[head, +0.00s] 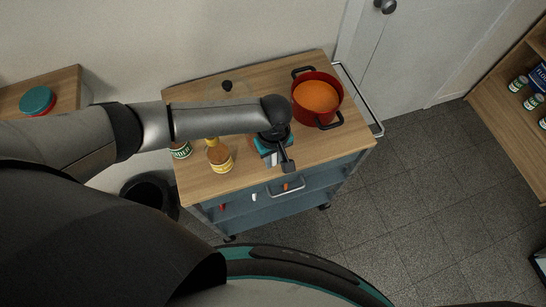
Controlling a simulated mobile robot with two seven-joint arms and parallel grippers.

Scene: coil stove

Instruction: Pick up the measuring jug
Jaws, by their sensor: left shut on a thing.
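My left gripper (277,160) reaches over the front part of the wooden cart top (327,148). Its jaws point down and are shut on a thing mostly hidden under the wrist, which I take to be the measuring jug. I cannot make out the jug's outline, handle or contents, or whether its base touches the cart top. My right gripper is not in view.
A red pot (332,105) of orange soup stands right of my left gripper. A clear lid with a black knob (227,86) lies behind my forearm. A yellow-labelled jar (220,160) and a green-labelled jar (181,150) stand left. Grey floor (420,210) is clear at right.

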